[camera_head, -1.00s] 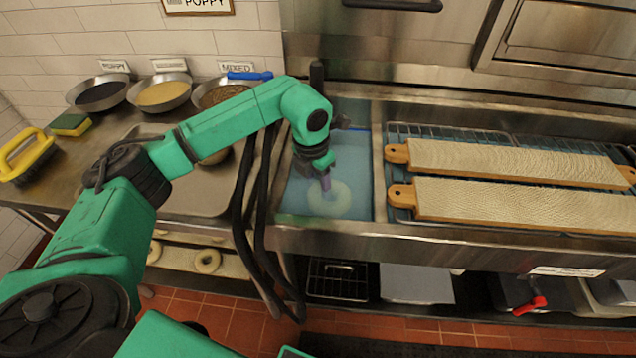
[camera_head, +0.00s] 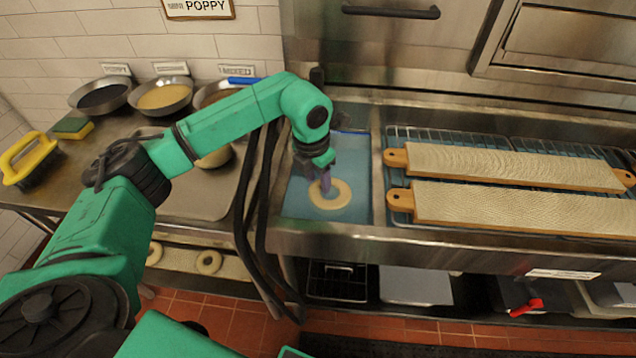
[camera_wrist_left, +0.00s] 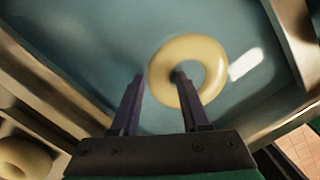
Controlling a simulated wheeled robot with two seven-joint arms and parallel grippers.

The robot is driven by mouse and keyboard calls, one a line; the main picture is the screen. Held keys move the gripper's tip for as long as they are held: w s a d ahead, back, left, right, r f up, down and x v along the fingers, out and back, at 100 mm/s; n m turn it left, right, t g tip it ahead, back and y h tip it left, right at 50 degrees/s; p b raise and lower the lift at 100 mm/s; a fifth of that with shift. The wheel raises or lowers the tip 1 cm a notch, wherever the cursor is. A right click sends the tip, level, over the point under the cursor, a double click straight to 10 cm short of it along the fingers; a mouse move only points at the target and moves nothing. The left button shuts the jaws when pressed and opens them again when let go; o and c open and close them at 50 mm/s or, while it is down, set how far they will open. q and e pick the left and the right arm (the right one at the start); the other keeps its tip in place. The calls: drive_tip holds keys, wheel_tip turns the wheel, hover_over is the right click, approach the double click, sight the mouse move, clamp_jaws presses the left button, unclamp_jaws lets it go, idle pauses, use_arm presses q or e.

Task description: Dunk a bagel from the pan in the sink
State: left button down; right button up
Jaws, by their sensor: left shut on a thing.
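A pale ring-shaped bagel (camera_head: 342,199) is in the blue water of the sink (camera_head: 296,205). My left gripper (camera_head: 325,188) reaches down into the sink, shut on the bagel's near-left rim. In the left wrist view one finger goes into the hole of the bagel (camera_wrist_left: 212,58) and the other is outside its rim. The bagel looks clear yellow, at or just above the water surface; I cannot tell which. The metal pan (camera_head: 190,200) left of the sink holds another bagel (camera_head: 217,158), partly hidden by my arm. My right gripper is not in view.
Bowls of toppings (camera_head: 165,95) stand at the back left, near a yellow-handled brush (camera_head: 28,155) and a sponge (camera_head: 73,128). Two fabric-covered boards (camera_head: 520,165) lie on racks right of the sink.

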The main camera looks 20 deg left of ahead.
use_arm(q)
wheel_tip(320, 180, up, 11)
drive_tip(key=p, duration=0.6)
drive_tip(key=shift+p, duration=0.4)
